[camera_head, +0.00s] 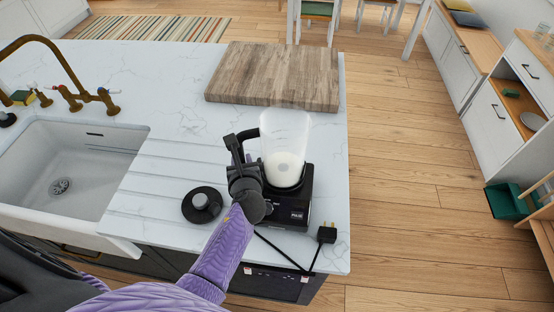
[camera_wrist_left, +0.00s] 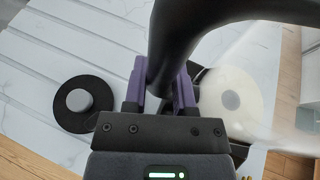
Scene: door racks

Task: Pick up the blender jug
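The blender jug (camera_head: 285,138) is clear, with white contents and a black handle. It stands upright on its black blender base (camera_head: 290,207) near the counter's right end. My left gripper (camera_head: 243,172) is at the handle, on the jug's left side. In the left wrist view, the black handle (camera_wrist_left: 170,45) passes between the purple finger pads of the left gripper (camera_wrist_left: 162,88), which appear to press on it from both sides. The jug's clear body and pale contents (camera_wrist_left: 228,95) show to the right. My right gripper is in neither view.
A round black lid (camera_head: 202,204) with a grey knob lies left of the base. A wooden board (camera_head: 275,76) lies behind the jug. A sink (camera_head: 60,170) is at the left. A power plug (camera_head: 327,234) and cord lie near the counter's right edge.

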